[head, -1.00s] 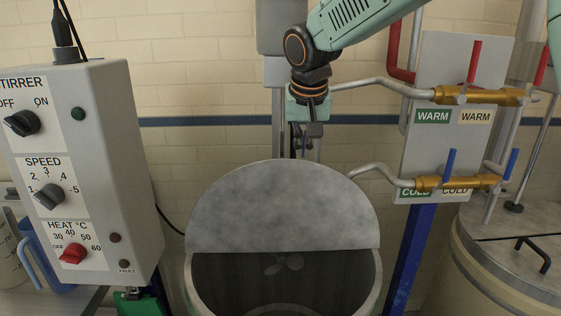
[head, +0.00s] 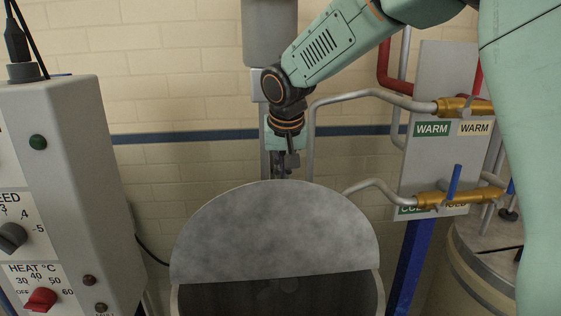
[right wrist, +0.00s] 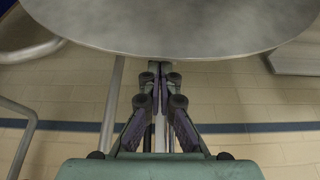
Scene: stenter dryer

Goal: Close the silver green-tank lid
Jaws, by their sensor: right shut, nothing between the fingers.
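The silver lid (head: 275,238) is a grey half-disc that stands raised over the open tank (head: 370,290) in the head view. Its straight lower edge crosses the opening, and the near side of the tank is cut off by the picture. My right gripper (head: 280,171) points down just behind the lid's curved top edge. In the right wrist view the gripper (right wrist: 158,72) is shut and empty, with its fingertips close to the rim of the lid (right wrist: 165,25). Whether they touch cannot be told. My left gripper is out of view.
A grey control box (head: 75,180) with knobs stands at the left. Pipes with brass valves (head: 450,200) and a panel (head: 445,70) are at the right. Another round tank (head: 470,275) is partly covered by my arm. A brick wall (head: 190,170) lies behind.

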